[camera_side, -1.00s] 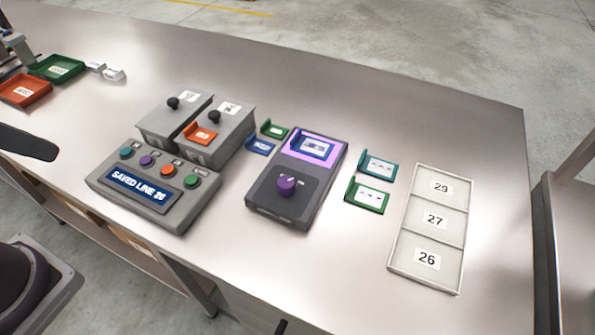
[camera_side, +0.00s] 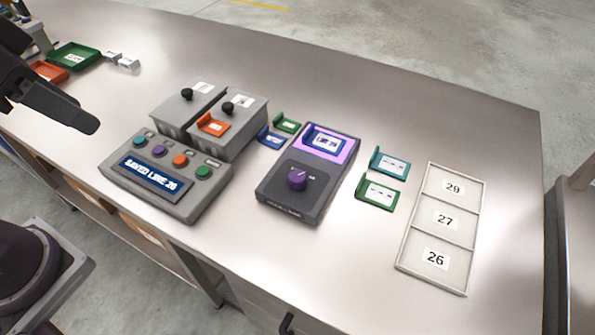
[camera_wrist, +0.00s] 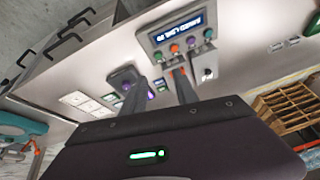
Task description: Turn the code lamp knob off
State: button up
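The code lamp (camera_side: 285,205) is a dark box in the middle of the bench, with a purple knob (camera_side: 298,180) on its lower face. Its upper panel (camera_side: 338,150) glows purple around a blue card holder (camera_side: 325,141). In the wrist view the purple knob (camera_wrist: 127,85) shows just left of my fingers, and part of the box is hidden behind them. My gripper (camera_wrist: 161,78) is open and empty, its two fingers apart. In the side view its dark finger (camera_side: 62,104) is at the left edge, above the bench and well away from the knob.
A grey console (camera_side: 190,208) with several coloured knobs and a "SAVED LINE" display stands left of the lamp, two grey weighers (camera_side: 187,112) behind it. The front right bench is clear.

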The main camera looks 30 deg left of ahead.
jog(key=o, duration=0.3)
jog(key=w+d+m+g, duration=0.1)
jog(key=w+d+m, duration=0.3)
jog(key=w, duration=0.6)
jog(key=shift+d+f+m+g, duration=0.35)
jog(key=shift+d+m+g, duration=0.05)
jog(key=shift+m, duration=0.6)
jog(key=m+g, duration=0.3)
jog(key=m, duration=0.7)
send_over(297, 175)
notch_tip(297, 175, down, 16)
jog(key=shift+s+a+r, duration=0.1)
jog(key=shift+a+r, duration=0.05)
jog(key=shift+r, duration=0.05)
jog(key=f, duration=0.7)
jog(key=shift+d, duration=0.2)
jog(key=shift+f, duration=0.45)
grip_shut()
